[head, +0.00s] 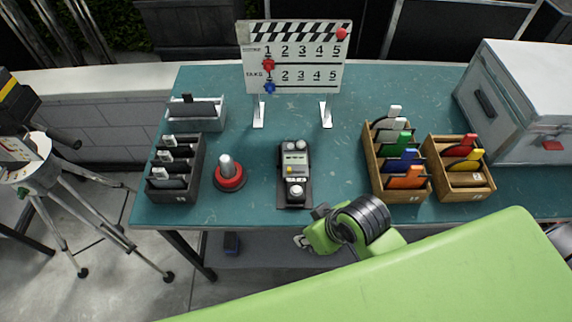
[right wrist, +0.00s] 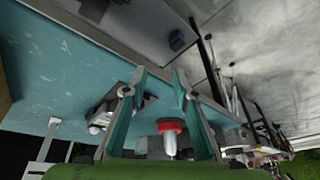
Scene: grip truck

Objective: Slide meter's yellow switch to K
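The meter (head: 295,160), a dark device with a pale face and a round white dome at its near end, stands on the teal table. A small yellow spot, seemingly its switch (head: 290,170), shows mid-face; the letters are too small to read. My right gripper (head: 306,226) is at the table's front edge, just right of and nearer than the meter, apart from it. In the right wrist view its two fingers (right wrist: 160,78) are spread with nothing between the tips. The meter (right wrist: 103,112) shows there tilted, partly behind one finger. My left gripper is not in view.
A red-based silver knob (head: 229,176) stands left of the meter, with dark card boxes (head: 176,190) beyond. Wooden card boxes (head: 397,190) stand to the right. A clapperboard (head: 293,55) stands behind. The table around the meter (head: 335,160) is clear.

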